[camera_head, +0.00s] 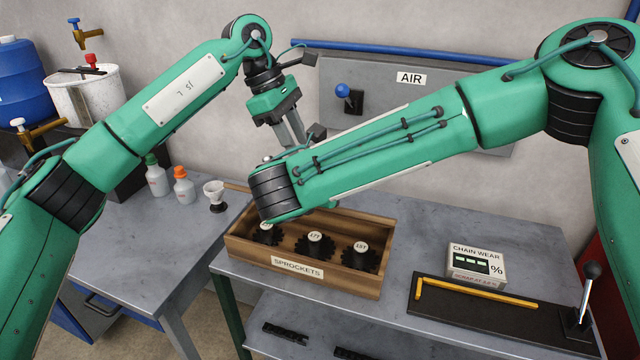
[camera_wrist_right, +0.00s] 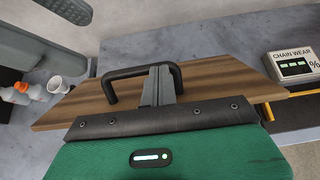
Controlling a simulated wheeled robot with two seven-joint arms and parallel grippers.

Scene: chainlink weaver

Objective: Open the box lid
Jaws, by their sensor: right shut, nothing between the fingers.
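A wooden box (camera_head: 330,282) labelled SPROCKETS stands on the table in the head view. Its inside shows from the front, with several dark sprockets (camera_head: 361,256) in it. The wooden lid (camera_wrist_right: 215,78) with a black handle (camera_wrist_right: 134,71) fills the middle of the right wrist view; my right forearm seems to hide it in the head view. My right gripper (camera_wrist_right: 162,82) is shut with nothing in it, its fingers overlapping the right part of the handle; contact is unclear. My left gripper (camera_head: 292,138) points down behind the box, its fingertips partly hidden by my right arm.
A CHAIN WEAR box (camera_head: 477,265) and a black tool plate (camera_head: 440,312) with a lever stand at the right. Bottles (camera_head: 184,187) and a white cup (camera_head: 214,192) stand at the left. A grey AIR panel (camera_head: 440,100) is behind. Both my arms crowd the space above the box.

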